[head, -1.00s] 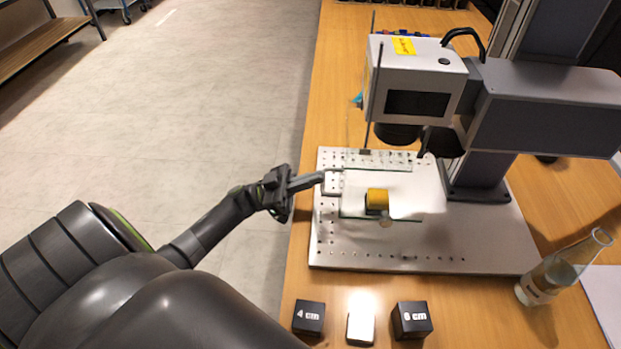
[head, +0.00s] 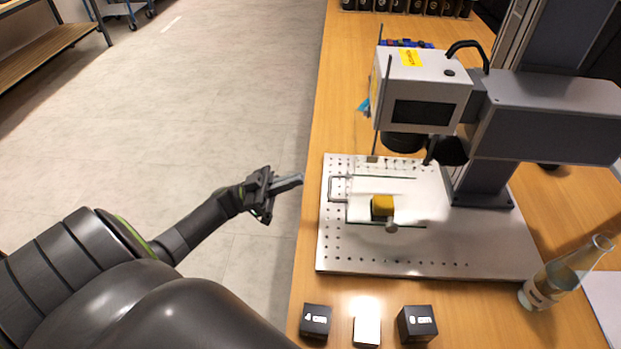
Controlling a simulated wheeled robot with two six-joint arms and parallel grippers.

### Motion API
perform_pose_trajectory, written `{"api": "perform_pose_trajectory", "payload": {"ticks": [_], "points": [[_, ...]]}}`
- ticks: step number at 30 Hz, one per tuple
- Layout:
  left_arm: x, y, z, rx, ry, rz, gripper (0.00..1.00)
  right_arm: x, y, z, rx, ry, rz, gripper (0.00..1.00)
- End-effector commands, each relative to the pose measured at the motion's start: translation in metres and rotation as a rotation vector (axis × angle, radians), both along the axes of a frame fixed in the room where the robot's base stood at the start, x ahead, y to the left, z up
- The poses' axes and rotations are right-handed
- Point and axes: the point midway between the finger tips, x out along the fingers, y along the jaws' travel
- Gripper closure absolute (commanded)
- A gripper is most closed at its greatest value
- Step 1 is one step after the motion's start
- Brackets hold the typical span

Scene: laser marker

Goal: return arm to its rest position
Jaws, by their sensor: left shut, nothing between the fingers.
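My left arm comes in from the left in the head view. Its gripper (head: 290,183) is shut and empty, just off the left edge of the table, beside the marker's base plate and apart from it. The laser marker (head: 424,95) has a light grey head with a dark window and a yellow label. A yellow and black block (head: 382,206) sits on the perforated metal base plate (head: 340,250) below the head. My right gripper is not in view.
Two dark labelled cubes (head: 316,320) (head: 417,324) and a pale block (head: 367,331) stand at the table's front. A clear bottle (head: 560,277) stands at the right. The floor (head: 200,110) left of the wooden table (head: 335,110) is free near the arm.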

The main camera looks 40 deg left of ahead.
Motion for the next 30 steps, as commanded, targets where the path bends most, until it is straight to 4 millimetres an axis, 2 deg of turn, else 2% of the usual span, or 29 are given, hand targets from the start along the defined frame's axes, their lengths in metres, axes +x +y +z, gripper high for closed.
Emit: {"api": "perform_pose_trajectory", "payload": {"ticks": [1,7,18,21,23,26,29,30], "points": [[-0.005,0.008,-0.01,0.002,0.003,0.003,1.0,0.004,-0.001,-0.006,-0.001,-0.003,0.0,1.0],[-0.017,0.028,-0.02,0.0,0.002,0.0,1.0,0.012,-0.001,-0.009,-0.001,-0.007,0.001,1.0],[-0.02,0.033,-0.021,-0.002,-0.001,0.003,1.0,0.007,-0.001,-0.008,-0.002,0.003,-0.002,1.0],[-0.015,0.036,-0.029,-0.006,0.021,0.058,1.0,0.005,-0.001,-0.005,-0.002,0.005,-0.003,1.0],[-0.009,0.04,-0.041,-0.007,0.053,0.135,1.0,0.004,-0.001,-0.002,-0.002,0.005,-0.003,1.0],[0.002,0.053,-0.078,0.007,0.15,0.33,1.0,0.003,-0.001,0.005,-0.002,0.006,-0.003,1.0],[0.005,0.069,-0.132,0.057,0.295,0.555,1.0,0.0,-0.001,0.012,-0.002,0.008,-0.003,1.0],[0.002,0.075,-0.157,0.086,0.363,0.638,1.0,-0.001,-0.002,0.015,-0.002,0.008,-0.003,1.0]]}}
